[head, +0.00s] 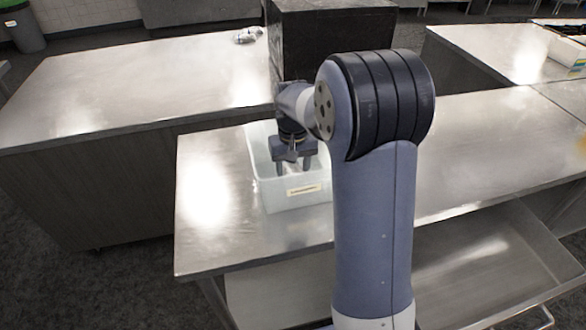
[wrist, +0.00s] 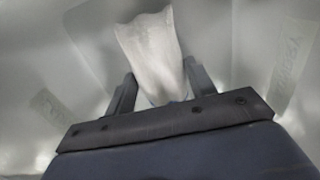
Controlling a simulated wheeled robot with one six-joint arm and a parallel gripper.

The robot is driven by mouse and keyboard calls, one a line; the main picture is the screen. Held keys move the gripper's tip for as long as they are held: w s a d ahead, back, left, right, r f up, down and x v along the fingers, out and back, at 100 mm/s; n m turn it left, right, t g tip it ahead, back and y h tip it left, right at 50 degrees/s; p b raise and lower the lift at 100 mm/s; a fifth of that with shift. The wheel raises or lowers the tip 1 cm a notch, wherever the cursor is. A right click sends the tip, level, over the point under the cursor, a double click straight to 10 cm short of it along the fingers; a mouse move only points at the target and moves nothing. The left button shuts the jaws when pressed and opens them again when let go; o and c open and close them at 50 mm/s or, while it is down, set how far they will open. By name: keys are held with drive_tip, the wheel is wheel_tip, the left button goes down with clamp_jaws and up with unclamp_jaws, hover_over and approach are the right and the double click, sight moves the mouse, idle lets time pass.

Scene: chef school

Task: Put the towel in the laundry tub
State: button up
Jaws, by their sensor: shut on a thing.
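The laundry tub (head: 290,198) is a pale translucent bin with a small label on its front, standing on the metal table. My gripper (head: 294,163) is over and partly inside the tub, pointing down. In the wrist view my gripper (wrist: 158,88) is shut on the white towel (wrist: 150,50), which sticks out beyond the fingertips. The tub's pale inner walls (wrist: 215,35) surround the towel in that view. I cannot tell whether the towel touches the tub's floor. In the head view the towel is not clearly visible, and my arm hides the tub's right side.
The tub's metal table (head: 205,235) has bare surface left of the tub and right of my arm. A dark block (head: 330,30) stands behind the tub. Another metal table (head: 130,85) is at the back left, with small items (head: 246,36) near its far edge.

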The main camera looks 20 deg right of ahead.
sight(293, 168)
drive_tip(key=shift+f, duration=0.25)
drive_tip(key=o, duration=0.9)
wheel_tip(293, 168, up, 12)
drive_tip(key=shift+r, duration=0.15)
